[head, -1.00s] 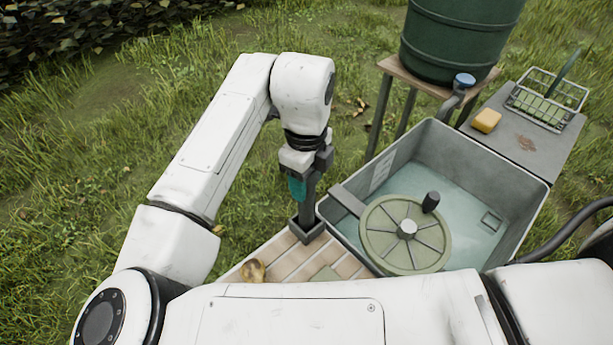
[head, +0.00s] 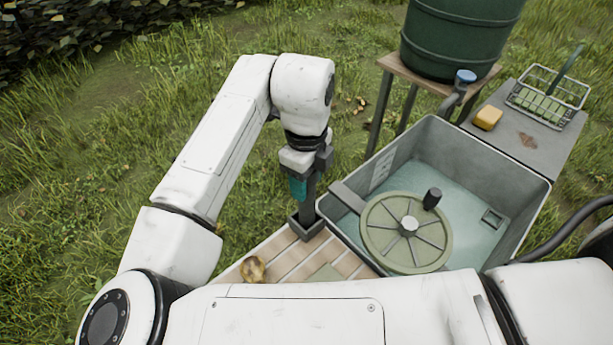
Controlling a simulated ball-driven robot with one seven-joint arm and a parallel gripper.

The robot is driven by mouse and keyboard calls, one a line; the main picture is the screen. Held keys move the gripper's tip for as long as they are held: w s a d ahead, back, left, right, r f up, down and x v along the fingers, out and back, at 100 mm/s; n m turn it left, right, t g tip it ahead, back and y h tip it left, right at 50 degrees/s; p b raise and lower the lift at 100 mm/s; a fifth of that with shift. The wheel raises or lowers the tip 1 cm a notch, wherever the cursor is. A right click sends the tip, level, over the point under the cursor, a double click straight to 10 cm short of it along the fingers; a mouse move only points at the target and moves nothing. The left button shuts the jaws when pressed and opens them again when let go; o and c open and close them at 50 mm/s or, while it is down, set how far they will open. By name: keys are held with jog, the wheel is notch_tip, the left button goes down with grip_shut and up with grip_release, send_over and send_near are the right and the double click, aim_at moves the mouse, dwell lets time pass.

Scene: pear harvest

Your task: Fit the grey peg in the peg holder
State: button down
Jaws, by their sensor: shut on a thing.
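My gripper (head: 304,180) points down at the end of my arm, left of the wash basin, shut on the grey peg (head: 309,194). A teal part shows at the left of the peg, on the gripper's side. The dark square peg holder (head: 307,231) stands at the far corner of the slatted wooden board, right below the gripper. The peg stands about upright and its lower end reaches the holder's opening. I cannot tell how deep it sits, since the holder's wall hides its bottom end.
A grey basin (head: 340,225) of water with a green spoked wheel (head: 384,238) stands close on the right. A brownish pear-like thing (head: 253,268) lies on the wooden board. A green barrel (head: 460,40), a yellow sponge (head: 488,118) and a wire basket (head: 530,107) are farther right. Grass lies left.

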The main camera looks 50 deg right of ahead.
grip_release()
dwell(0.7)
jog(key=shift+r+p, duration=2.35)
jog(key=shift+r, duration=0.7)
